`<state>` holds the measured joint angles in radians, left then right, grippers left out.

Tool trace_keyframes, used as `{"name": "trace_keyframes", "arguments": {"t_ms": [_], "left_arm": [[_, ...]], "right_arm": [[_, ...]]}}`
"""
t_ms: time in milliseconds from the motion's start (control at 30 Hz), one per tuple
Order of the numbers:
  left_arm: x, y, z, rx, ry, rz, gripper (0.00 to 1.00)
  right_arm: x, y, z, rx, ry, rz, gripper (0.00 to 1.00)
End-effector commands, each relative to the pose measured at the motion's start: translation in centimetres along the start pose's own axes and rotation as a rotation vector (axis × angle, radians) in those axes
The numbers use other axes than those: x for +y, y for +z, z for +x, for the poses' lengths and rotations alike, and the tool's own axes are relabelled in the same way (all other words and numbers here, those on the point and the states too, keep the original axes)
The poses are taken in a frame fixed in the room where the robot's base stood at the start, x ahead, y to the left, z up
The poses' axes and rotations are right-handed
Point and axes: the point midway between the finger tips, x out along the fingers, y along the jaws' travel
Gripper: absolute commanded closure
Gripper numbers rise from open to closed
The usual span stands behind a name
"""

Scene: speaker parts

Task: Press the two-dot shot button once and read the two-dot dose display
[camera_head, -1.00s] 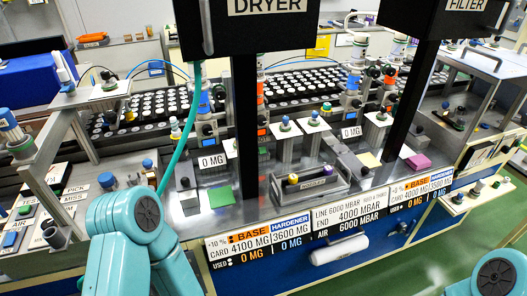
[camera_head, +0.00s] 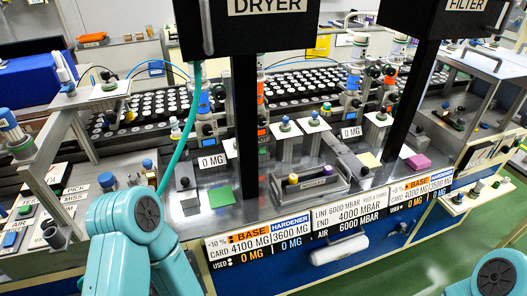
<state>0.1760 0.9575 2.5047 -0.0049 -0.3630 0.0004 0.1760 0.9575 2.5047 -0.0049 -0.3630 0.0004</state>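Two small displays each read 0 MG: the left one (camera_head: 212,161) stands behind a green pad, and the right one (camera_head: 350,132) stands farther right. Dot marks on them are too small to tell, so I cannot say which is the two-dot one. The left card (camera_head: 258,240) reads BASE 4100 MG and HARDENER 3600 MG, with used values of 0 MG. The right card (camera_head: 420,188) reads BASE 4000 MG, with used values of 0 MG. I cannot single out the two-dot shot button. My teal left arm shows at lower left and part of my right arm at lower right; neither gripper shows.
A green pad (camera_head: 221,195), a yellow pad (camera_head: 369,160) and a pink block (camera_head: 419,162) lie on the metal bench. A grey tray (camera_head: 310,189) with knobs sits between. Dark posts under the DRYER box (camera_head: 262,30) and FILTER box (camera_head: 440,18) block parts of the bench.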

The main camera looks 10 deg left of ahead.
Motion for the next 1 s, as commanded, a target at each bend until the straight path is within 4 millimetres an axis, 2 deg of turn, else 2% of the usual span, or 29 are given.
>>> {"name": "trace_keyframes", "arguments": {"t_ms": [133,267,1000], "left_arm": [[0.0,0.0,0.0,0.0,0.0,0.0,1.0],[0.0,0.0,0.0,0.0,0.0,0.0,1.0],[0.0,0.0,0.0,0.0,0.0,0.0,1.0]], "right_arm": [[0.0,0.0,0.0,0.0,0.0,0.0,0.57],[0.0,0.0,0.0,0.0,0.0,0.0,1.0],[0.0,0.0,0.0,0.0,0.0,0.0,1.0]]}}
